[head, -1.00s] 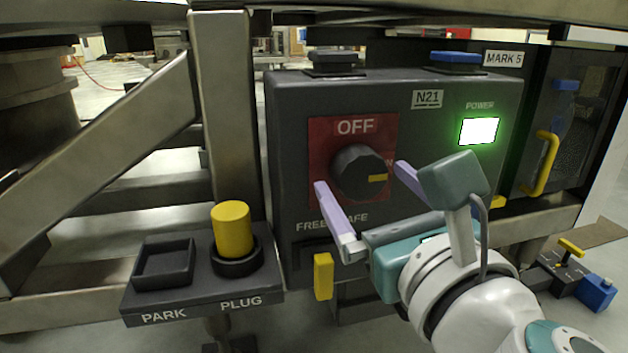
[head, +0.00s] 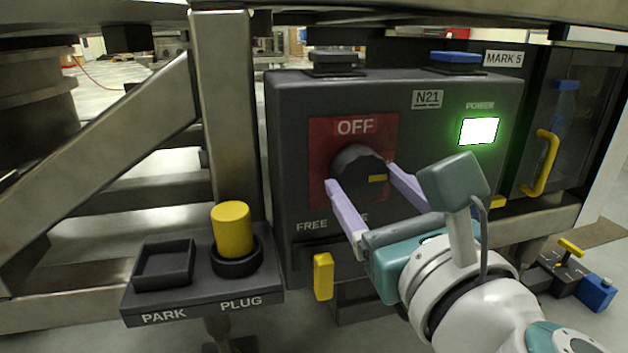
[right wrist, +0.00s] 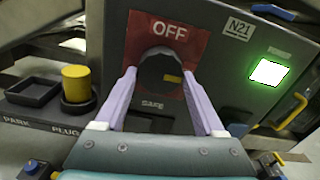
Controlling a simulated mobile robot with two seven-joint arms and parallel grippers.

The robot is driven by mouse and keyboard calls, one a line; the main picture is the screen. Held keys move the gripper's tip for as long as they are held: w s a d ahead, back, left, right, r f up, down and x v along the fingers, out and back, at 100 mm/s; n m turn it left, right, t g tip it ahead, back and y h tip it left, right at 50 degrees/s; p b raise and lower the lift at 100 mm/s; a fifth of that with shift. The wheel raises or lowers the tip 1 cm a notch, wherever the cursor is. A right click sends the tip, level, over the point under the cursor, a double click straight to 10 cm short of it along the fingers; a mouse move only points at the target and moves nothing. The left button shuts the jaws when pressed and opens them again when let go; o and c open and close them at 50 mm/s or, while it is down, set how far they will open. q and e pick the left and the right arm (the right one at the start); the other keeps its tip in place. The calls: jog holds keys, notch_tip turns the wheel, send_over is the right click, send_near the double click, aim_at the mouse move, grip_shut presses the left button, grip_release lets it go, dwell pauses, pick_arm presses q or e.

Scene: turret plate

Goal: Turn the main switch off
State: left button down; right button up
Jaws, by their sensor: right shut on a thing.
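The main switch is a round black knob (head: 359,172) on a red plate (head: 326,134) marked OFF on the grey box (head: 291,155). Its yellow mark points right, toward lettering partly hidden by a finger. The knob also shows in the right wrist view (right wrist: 160,69). My right gripper (head: 360,184) has its two lilac fingers on either side of the knob, shut on it. In the right wrist view its fingertips (right wrist: 158,72) flank the knob. The green-white POWER lamp (head: 478,131) is lit. My left gripper is not in view.
A ledge at lower left has a square PARK recess (head: 164,262) and a yellow plug (head: 231,229) in the PLUG ring. A yellow handle (head: 323,276) hangs below the box. A cabinet with a yellow handle (head: 541,163) stands at right. A metal frame post (head: 225,110) rises left of the box.

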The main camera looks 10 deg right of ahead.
jog(key=n+p, duration=0.2)
jog(key=n, duration=0.2)
jog(key=shift+r, duration=0.15)
jog(key=n+p, duration=0.1)
jog(key=n, duration=0.3)
jog(key=shift+d+n+p, duration=0.1)
jog(key=shift+n+p, duration=0.2)
jog(key=shift+p, duration=0.1)
jog(key=n+p, duration=0.2)
jog(key=n, duration=0.3)
jog(key=shift+r, duration=0.1)
jog(key=shift+n+p, duration=0.95)
jog(key=shift+n, duration=1.15)
jog(key=o, duration=1.3)
jog(key=shift+o, duration=0.2)
